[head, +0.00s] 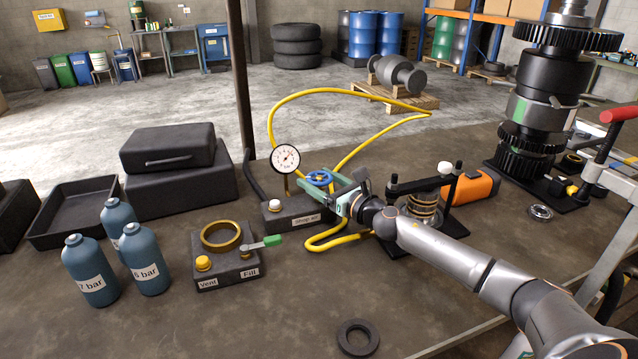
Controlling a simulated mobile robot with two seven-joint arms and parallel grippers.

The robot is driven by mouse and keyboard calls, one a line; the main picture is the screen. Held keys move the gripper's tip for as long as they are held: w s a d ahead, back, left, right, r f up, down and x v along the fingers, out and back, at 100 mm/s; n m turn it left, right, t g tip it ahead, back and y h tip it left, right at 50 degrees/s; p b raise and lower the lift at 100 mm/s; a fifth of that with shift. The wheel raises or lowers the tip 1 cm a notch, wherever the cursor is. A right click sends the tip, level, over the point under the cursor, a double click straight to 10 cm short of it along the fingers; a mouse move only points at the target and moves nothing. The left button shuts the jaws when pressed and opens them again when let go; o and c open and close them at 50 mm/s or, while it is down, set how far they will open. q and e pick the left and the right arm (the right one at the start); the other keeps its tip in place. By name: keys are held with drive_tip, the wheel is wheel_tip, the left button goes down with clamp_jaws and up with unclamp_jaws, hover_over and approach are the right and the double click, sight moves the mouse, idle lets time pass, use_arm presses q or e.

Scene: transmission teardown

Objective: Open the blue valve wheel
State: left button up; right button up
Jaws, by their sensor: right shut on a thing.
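The blue valve wheel (319,178) sits on the dark block labelled "Shop air" (292,218), beside a round white dial gauge (285,158). My right gripper (335,190) comes in from the right and is shut at the wheel's right edge. It appears to grip the wheel's rim, and its fingers and body cover part of the wheel and block. My left gripper is not in view.
A yellow hose (345,239) loops around the block and behind it. Blue bottles (145,258) and a vent/fill block (230,268) stand to the left. A spring press (425,208) and orange case (474,187) lie close to my right wrist. The front middle of the bench is mostly clear, except a black ring (358,338).

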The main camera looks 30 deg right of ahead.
sight(319, 176)
drive_tip(key=o, duration=1.2)
drive_tip(key=shift+r, duration=0.15)
drive_tip(key=shift+r, duration=0.35)
wheel_tip(319, 176, up, 3)
drive_tip(key=shift+r+p, duration=0.1)
drive_tip(key=shift+p, duration=0.95)
drive_tip(key=s+a+r, duration=0.2)
drive_tip(key=s+r, duration=0.1)
drive_tip(key=s, duration=0.1)
drive_tip(key=s+a+r+p, duration=0.1)
drive_tip(key=s+a+r, duration=0.2)
drive_tip(key=s, duration=0.1)
drive_tip(key=s+a+r, duration=0.2)
drive_tip(key=s, duration=0.2)
drive_tip(key=shift+a+r+p, duration=0.2)
drive_tip(key=shift+r+p, duration=0.1)
drive_tip(key=shift+r, duration=0.1)
drive_tip(key=shift+w, duration=0.1)
